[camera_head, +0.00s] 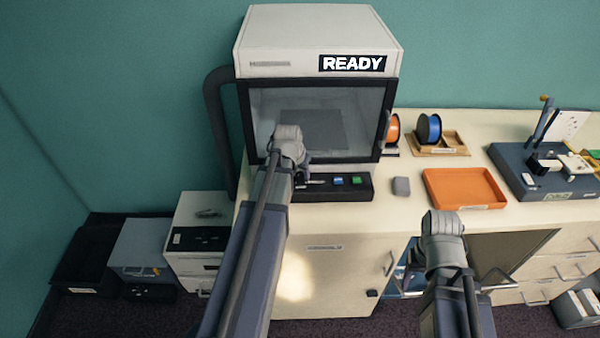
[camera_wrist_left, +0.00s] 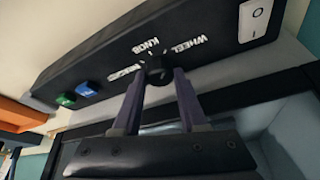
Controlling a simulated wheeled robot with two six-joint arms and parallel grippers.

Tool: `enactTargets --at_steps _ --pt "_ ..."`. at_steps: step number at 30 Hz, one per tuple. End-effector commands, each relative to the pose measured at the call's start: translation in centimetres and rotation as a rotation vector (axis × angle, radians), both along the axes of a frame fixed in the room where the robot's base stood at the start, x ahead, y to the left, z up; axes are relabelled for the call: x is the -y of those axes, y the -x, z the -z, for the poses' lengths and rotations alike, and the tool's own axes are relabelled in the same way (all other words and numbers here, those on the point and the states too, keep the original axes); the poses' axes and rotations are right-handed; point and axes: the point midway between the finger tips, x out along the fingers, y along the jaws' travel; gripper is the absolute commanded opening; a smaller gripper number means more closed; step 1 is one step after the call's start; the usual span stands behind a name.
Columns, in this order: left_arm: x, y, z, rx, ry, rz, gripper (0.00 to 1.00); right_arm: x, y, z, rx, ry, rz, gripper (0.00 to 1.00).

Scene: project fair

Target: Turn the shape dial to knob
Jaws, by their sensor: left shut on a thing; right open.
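The shape dial (camera_wrist_left: 158,70) is a small dark round knob on the front of the black control panel (camera_head: 335,189). White words WHEEL, KNOB and a third, partly covered word are printed around it. My left gripper (camera_wrist_left: 160,78) is shut on the dial in the left wrist view, one finger on each side. The fingers hide the dial's pointer, so I cannot tell its setting. In the head view my left arm covers the dial. My right gripper (camera_head: 443,228) is open, in front of the counter's edge and away from the panel; its fingers are hard to make out.
The printer (camera_head: 318,55) above the panel shows READY. The panel has a blue button (camera_head: 338,181), a green button (camera_head: 357,180) and a white rocker switch (camera_wrist_left: 254,19). A grey block (camera_head: 401,186) and an orange tray (camera_head: 464,187) lie to the right.

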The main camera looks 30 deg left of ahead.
Motion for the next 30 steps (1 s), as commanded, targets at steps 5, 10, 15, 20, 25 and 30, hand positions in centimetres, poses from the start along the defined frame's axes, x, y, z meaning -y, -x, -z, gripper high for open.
enactTargets --at_steps 5,10,15,20,25,30 --pt "0.06 0.01 0.01 0.000 0.000 -0.014 0.00 0.00 0.00 0.00 0.000 0.000 0.000 0.62" --pt "0.16 -0.03 0.00 0.000 0.000 -0.082 0.00 0.00 0.00 0.00 0.000 0.000 0.000 0.62" --pt "0.23 -0.06 0.00 0.000 -0.001 -0.206 0.00 0.00 0.00 0.00 0.000 0.000 0.000 0.62" --pt "0.29 -0.14 0.01 0.000 -0.001 -0.345 0.00 0.00 0.00 0.00 0.000 0.000 0.000 0.62" --pt "0.36 -0.20 0.01 -0.001 -0.001 -0.484 0.00 0.00 0.00 0.00 0.000 0.000 0.000 0.62" --pt "0.40 -0.25 0.01 -0.001 -0.001 -0.603 0.00 0.00 0.00 0.00 0.000 0.000 0.000 0.62"
